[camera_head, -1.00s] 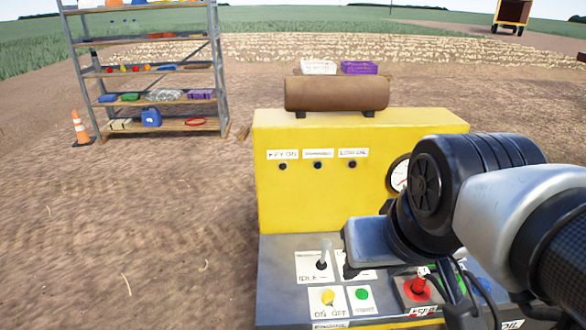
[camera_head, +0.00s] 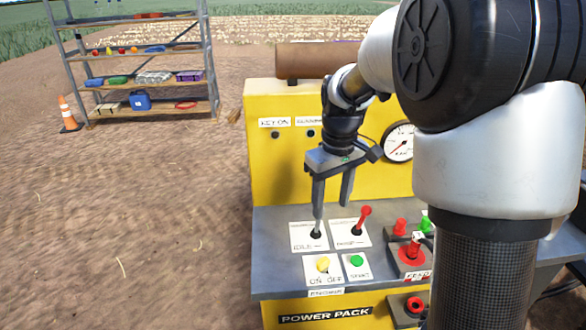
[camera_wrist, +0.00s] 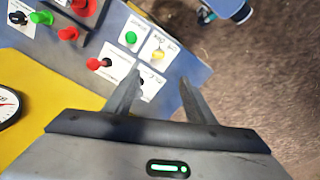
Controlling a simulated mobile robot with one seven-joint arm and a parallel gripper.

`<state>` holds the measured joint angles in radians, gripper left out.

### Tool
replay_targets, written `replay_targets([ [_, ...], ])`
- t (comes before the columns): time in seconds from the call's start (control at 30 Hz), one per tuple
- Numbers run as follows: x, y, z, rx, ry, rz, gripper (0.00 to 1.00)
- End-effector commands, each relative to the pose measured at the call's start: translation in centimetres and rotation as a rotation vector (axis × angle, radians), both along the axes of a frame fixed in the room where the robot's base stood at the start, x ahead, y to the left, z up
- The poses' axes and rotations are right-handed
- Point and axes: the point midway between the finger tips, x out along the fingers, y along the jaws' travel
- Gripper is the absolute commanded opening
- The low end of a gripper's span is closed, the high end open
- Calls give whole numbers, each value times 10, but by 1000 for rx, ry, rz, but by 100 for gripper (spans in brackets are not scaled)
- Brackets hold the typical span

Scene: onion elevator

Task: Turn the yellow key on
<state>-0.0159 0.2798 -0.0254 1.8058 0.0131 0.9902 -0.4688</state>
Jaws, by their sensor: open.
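The yellow key (camera_head: 323,265) sits on a white ON/OFF plate at the front left of the power pack's grey control panel (camera_head: 272,268). It also shows in the wrist view (camera_wrist: 158,55), just beyond my fingertips. I cannot tell clearly which way it is turned. My gripper (camera_head: 332,212) points down above the panel, open and empty, behind and above the key. Its left finger overlaps the idle lever in the head view; I cannot tell if they touch. It also shows in the wrist view (camera_wrist: 158,78).
A green start button (camera_head: 357,261) sits right of the key. A red-tipped lever (camera_head: 365,211) stands behind it, and a red knob (camera_head: 414,250) is further right. The yellow back wall with a gauge (camera_head: 400,141) rises behind. Open dirt lies left; a shelf (camera_head: 150,70) stands far back.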

Motion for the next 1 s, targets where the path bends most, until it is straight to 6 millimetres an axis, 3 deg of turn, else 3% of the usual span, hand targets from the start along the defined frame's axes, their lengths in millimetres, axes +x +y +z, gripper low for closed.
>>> replay_targets([
  [0.03,10,0,-20,-2,25,21,50],
  [0.1,19,0,-35,-4,46,46,50],
  [0.23,26,0,-50,-6,64,69,50],
  [0.47,26,0,-77,-5,72,72,50],
  [1.0,25,-1,-191,-5,70,70,50],
])
